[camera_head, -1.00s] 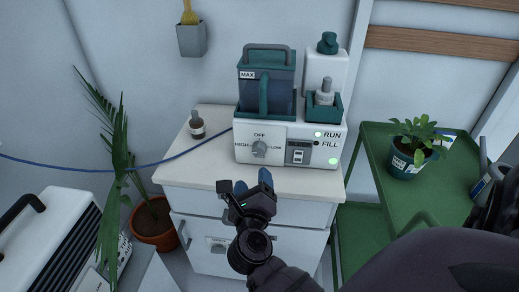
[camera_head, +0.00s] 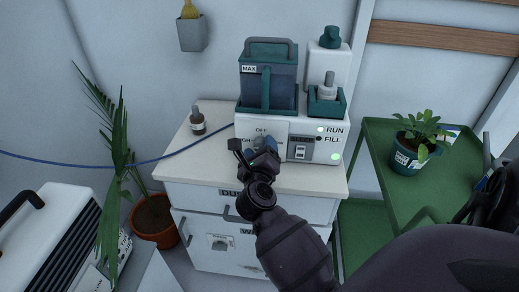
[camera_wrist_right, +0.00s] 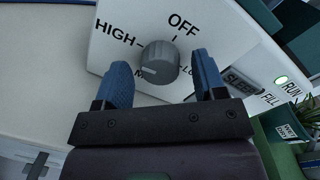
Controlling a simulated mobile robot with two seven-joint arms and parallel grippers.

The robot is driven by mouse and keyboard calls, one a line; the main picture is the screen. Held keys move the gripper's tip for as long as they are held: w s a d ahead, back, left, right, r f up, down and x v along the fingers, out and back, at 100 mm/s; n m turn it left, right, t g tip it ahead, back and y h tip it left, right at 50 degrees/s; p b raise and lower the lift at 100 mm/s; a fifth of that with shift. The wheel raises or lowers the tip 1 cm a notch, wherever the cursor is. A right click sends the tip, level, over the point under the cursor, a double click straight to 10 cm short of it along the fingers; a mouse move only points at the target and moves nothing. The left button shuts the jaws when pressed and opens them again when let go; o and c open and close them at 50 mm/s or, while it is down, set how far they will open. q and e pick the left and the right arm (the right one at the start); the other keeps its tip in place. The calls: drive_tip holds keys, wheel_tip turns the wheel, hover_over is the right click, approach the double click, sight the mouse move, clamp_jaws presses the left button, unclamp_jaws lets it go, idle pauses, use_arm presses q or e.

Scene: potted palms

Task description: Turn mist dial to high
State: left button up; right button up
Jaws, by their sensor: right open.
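The mist dial (camera_wrist_right: 159,62) is a round grey knob on the front of the white mist unit (camera_head: 243,128). In the right wrist view, its pale mark points to the lower left, near a partly hidden label starting with M and below the HIGH label (camera_wrist_right: 115,33). OFF is above the dial and LOW, partly covered, is to the right. My right gripper (camera_head: 264,143) is open, with one blue finger on each side of the dial. A gap shows on both sides, so it does not grip the knob. The gripper hides the dial in the head view. My left gripper is not in view.
The unit stands on a white cabinet (camera_head: 200,165), with a small brown bottle (camera_head: 197,121) to its left. A blue hose crosses from the left. A green cart (camera_head: 385,195) with a potted plant (camera_head: 410,155) stands at the right. A potted palm (camera_head: 153,222) is at the left.

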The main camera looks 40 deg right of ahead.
drive_tip(key=shift+d, duration=0.1)
drive_tip(key=shift+c, duration=0.3)
drive_tip(key=c, duration=0.9)
drive_tip(key=shift+o, duration=0.2)
drive_tip(key=shift+m, duration=0.8)
drive_tip(key=o, duration=0.9)
